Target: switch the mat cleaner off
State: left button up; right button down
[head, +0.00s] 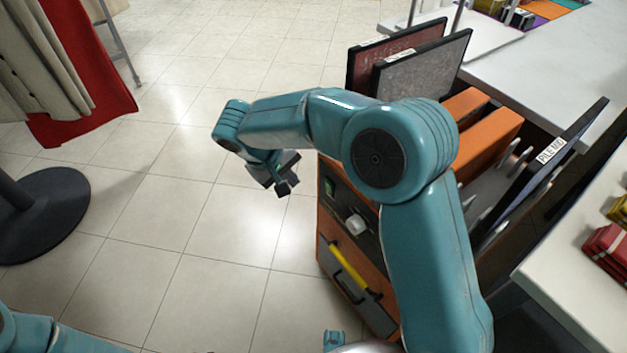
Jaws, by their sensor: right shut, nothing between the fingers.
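The mat cleaner (383,322) is an orange cabinet at right of centre, partly hidden behind my right arm. Its dark front panel carries a small green switch (329,187) and a pale knob (355,224). Which way the switch is set is too small to tell. A yellow bar (348,266) and a dark handle sit on the drawer front below. My right gripper (285,187) is shut and empty, in front of the panel and a little left of the green switch, apart from it in the picture.
Framed mats (424,65) stand upright in the cleaner's top, and a dark board labelled PILE MID (548,150) stands at right. White counters (560,65) flank the right side. Hanging clothes (50,70) and a round black stand base (40,215) are at left. The tiled floor between is clear.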

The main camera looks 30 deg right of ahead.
aim_at(327, 187)
jog(key=w+d+f+b, duration=0.1)
jog(key=d+f+b, duration=0.1)
jog(key=d+f, duration=0.6)
jog(key=shift+f+b, duration=0.25)
jog(key=shift+b, duration=0.15)
jog(key=shift+w+d, duration=0.1)
jog(key=shift+d+r, duration=0.15)
jog(key=shift+d, duration=0.25)
jog(key=shift+r, duration=0.1)
